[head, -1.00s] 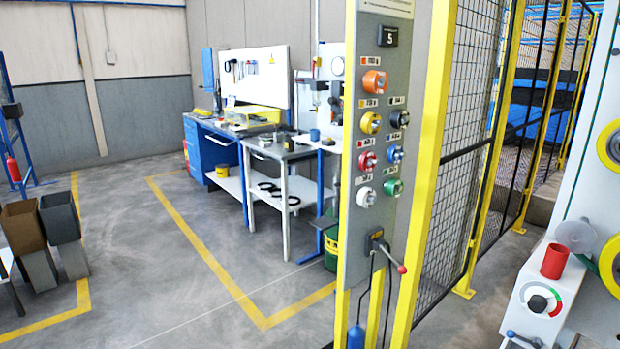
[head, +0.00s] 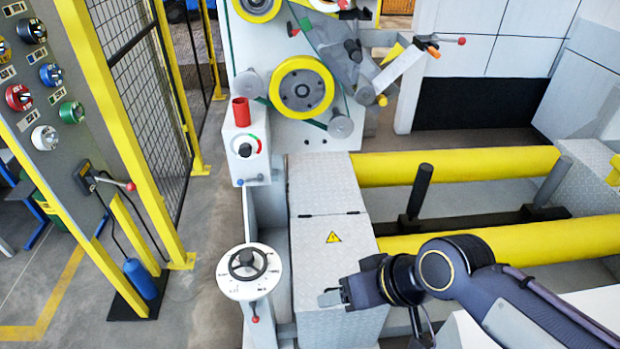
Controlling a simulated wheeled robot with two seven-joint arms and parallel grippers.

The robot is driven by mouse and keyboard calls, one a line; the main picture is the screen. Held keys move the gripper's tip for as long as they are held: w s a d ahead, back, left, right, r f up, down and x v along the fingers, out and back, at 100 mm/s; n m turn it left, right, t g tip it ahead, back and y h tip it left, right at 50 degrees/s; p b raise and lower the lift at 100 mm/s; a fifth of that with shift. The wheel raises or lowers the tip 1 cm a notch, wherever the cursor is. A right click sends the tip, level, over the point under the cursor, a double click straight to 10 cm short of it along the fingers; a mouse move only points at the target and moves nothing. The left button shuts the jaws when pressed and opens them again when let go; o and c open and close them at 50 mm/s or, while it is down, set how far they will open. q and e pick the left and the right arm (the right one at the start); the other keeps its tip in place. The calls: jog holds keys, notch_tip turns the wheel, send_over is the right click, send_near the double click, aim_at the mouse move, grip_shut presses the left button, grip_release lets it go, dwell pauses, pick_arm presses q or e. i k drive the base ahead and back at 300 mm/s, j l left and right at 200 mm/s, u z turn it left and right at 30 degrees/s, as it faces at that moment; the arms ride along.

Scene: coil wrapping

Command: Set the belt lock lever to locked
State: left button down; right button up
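No readable label shows which lever is the belt lock lever. One red-knobbed lever (head: 255,310) hangs below the round white dial plate with a black handwheel (head: 248,264). Another red-knobbed lever (head: 122,185) is on the grey control panel at the left. A third, with a red ball end (head: 450,41), is at the upper right of the belt machine. My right gripper (head: 330,297) is over the grey metal cabinet, right of the dial plate and touching none of the levers. Its finger opening is not clear. My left gripper is not in view.
The belt machine has a yellow-rimmed wheel (head: 301,88) and a red cup (head: 241,112) above a gauge box (head: 245,146). Two yellow rollers (head: 460,164) lie at the right. A mesh fence (head: 130,60) stands left, with open floor between it and the machine.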

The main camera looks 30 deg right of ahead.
aim_at(260, 177)
jog(key=z, duration=0.5)
jog(key=i+j+z, duration=0.2)
jog(key=z, duration=0.15)
jog(key=i+j+z, duration=0.1)
jog(key=j+z, duration=0.3)
jog(key=i+j+z, duration=0.1)
jog(key=j+z, duration=0.25)
